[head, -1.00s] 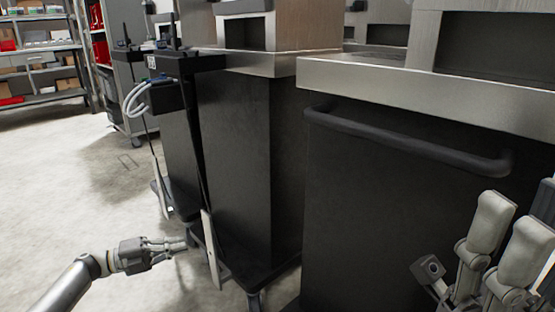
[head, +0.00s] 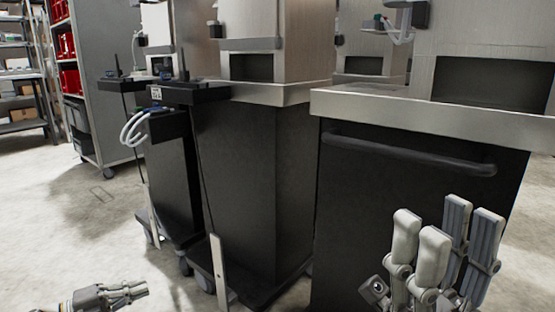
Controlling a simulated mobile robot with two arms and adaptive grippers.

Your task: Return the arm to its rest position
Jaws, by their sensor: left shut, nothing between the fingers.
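My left gripper (head: 140,289) is low at the bottom left of the head view, over the pale floor. Its fingers are together, and nothing is between them. My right gripper (head: 446,228) is at the bottom right, with its fingers pointing up. Its light and dark finger pairs stand apart and nothing shows between them. It is in front of the nearest black cabinet. The lower parts of both arms are cut off by the frame edge.
A black cabinet (head: 400,215) with a dark handle bar (head: 410,153) and steel top stands close on the right. A second black cabinet (head: 250,185) stands left of it. A wheeled stand (head: 175,165) holds white hoses. The floor (head: 85,230) on the left is clear.

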